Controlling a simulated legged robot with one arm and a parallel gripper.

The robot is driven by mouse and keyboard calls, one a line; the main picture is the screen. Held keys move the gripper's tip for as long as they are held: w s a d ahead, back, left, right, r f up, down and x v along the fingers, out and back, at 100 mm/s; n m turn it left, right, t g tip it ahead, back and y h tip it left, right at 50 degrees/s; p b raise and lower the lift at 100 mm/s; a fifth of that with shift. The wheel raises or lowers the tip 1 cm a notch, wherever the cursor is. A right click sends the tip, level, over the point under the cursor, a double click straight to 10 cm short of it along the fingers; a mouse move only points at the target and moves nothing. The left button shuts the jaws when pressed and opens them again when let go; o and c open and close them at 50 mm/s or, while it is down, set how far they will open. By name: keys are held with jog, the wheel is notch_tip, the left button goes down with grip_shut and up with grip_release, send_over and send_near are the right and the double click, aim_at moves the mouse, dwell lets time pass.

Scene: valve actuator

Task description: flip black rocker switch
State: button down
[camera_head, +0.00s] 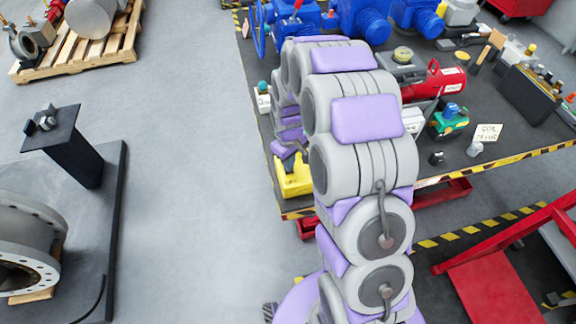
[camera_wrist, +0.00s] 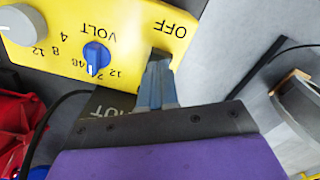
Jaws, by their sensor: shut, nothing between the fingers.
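In the wrist view, a yellow panel (camera_wrist: 120,25) fills the upper left, with upside-down "OFF" and "VOLT" lettering. A dark part (camera_wrist: 161,54) shows at my fingertips beside the "OFF" label; it looks like the black rocker switch, mostly hidden by the fingers. My gripper (camera_wrist: 157,68) is shut and empty, its tips at or very near that part; I cannot tell whether they touch. In the head view the yellow box (camera_head: 294,178) stands at the near left edge of the table, partly behind my arm.
A blue knob (camera_wrist: 96,57) and a grey knob (camera_wrist: 22,24) sit on the panel left of my fingers. The dark table (camera_head: 400,172) holds a red machine (camera_head: 436,86) and several blue valve actuators. Open floor (camera_head: 205,180) lies left of the table.

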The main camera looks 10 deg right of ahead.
jog(key=shift+f, duration=0.9)
dwell(0.8)
jog(key=shift+r+p, duration=1.1)
jog(key=shift+r, duration=2.4)
jog(key=s+r+m+b, duration=0.2)
jog(key=s+r+m, duration=0.1)
jog(key=s+r, duration=1.1)
jog(key=s+r+m+g, duration=0.1)
jog(key=s+m, duration=0.2)
jog(key=s, duration=1.7)
jog(key=shift+s+r+g+b, duration=0.15)
jog(key=shift+g+b, duration=0.2)
jog(key=shift+g, duration=0.05)
